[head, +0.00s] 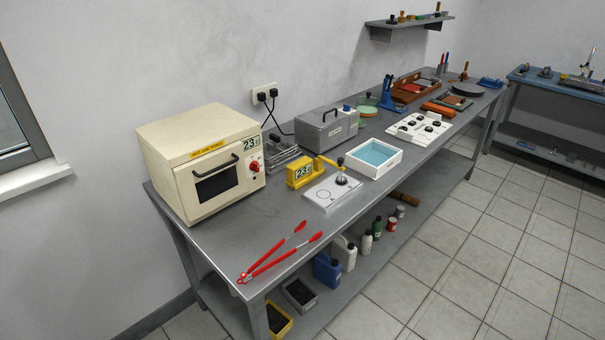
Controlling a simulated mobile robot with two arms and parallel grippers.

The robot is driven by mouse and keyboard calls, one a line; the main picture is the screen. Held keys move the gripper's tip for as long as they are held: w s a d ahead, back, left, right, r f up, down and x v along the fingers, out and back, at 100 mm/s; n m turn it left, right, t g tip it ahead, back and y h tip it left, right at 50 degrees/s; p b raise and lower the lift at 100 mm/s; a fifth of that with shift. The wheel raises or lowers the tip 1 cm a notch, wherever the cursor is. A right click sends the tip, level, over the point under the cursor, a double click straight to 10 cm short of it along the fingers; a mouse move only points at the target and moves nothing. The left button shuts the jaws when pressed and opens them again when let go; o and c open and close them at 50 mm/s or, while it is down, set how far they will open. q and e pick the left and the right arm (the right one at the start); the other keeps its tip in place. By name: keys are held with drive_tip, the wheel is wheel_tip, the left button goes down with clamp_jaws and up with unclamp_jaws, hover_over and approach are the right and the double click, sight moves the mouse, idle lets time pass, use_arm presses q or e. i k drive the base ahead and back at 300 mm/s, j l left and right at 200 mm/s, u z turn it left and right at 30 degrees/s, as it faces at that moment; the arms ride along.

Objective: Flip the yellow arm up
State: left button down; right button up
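A small yellow device (293,183) with a display stands on the grey bench, right of the cream oven. A yellow arm (327,163) shows just behind and right of it, low and slanting, with a round yellow end (340,161). Whether the arm joins the yellow device is too small to tell. A white plate (325,194) with a dark knob (341,180) lies in front of the arm. Neither of my grippers is in view.
The cream oven (200,165) stands at the bench's left end. Red tongs (280,255) lie at the front left. A white tray of blue liquid (373,154) and a grey box (326,132) stand near the arm. Tiled floor (470,250) is clear in front.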

sight(339, 164)
drive_tip(key=i+j, duration=0.15)
drive_tip(key=j, duration=0.2)
drive_tip(key=i+j, duration=0.15)
drive_tip(key=j, duration=0.2)
drive_tip(key=i+j, duration=0.15)
drive_tip(key=j, duration=0.2)
drive_tip(key=i+j, duration=0.15)
drive_tip(key=j, duration=0.2)
drive_tip(key=z, duration=1.55)
